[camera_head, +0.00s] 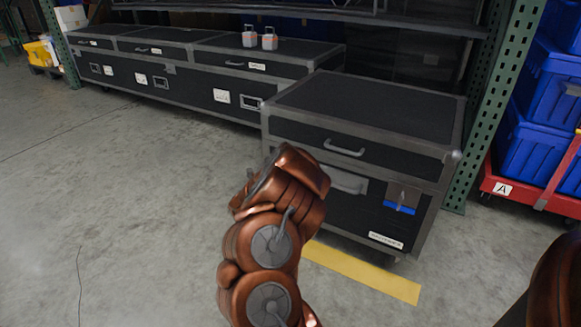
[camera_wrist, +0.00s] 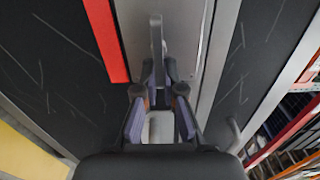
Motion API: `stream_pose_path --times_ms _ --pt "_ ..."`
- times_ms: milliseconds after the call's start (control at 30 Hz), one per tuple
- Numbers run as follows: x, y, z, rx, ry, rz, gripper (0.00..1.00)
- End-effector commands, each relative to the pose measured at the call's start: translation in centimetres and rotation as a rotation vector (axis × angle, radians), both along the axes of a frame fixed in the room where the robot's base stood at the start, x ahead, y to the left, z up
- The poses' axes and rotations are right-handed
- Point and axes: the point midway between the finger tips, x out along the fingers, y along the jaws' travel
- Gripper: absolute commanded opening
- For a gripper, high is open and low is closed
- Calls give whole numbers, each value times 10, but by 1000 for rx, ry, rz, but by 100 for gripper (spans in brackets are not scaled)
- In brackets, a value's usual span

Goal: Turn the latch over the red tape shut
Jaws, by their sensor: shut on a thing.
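The black case with grey edges (camera_head: 368,105) stands right of centre in the head view. In the wrist view, a strip of red tape (camera_wrist: 107,40) runs beside a grey latch plate (camera_wrist: 136,22). The latch lever (camera_wrist: 156,38) stands out from the plate, lying roughly parallel to the tape and apart from it. My gripper (camera_wrist: 158,78) is shut on the lever, one finger on each side. In the head view my arm hides the gripper, this latch and the red tape.
Another latch (camera_head: 402,196) over blue tape (camera_head: 399,208) is on the case front at right. Yellow floor tape (camera_head: 362,273) lies before the case. Long black cases (camera_head: 165,80) stand behind left, a green rack post (camera_head: 490,110) at right. The left floor is clear.

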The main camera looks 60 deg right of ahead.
Motion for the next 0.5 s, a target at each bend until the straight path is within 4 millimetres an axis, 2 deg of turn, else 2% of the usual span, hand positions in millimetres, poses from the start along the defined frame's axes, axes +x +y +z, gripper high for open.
stream_pose_path --times_ms 267,300,500 --pt "-1 0 0 0 0 -2 0" --pt "-1 -1 0 0 0 -2 12" --pt "0 0 0 0 0 -1 32"
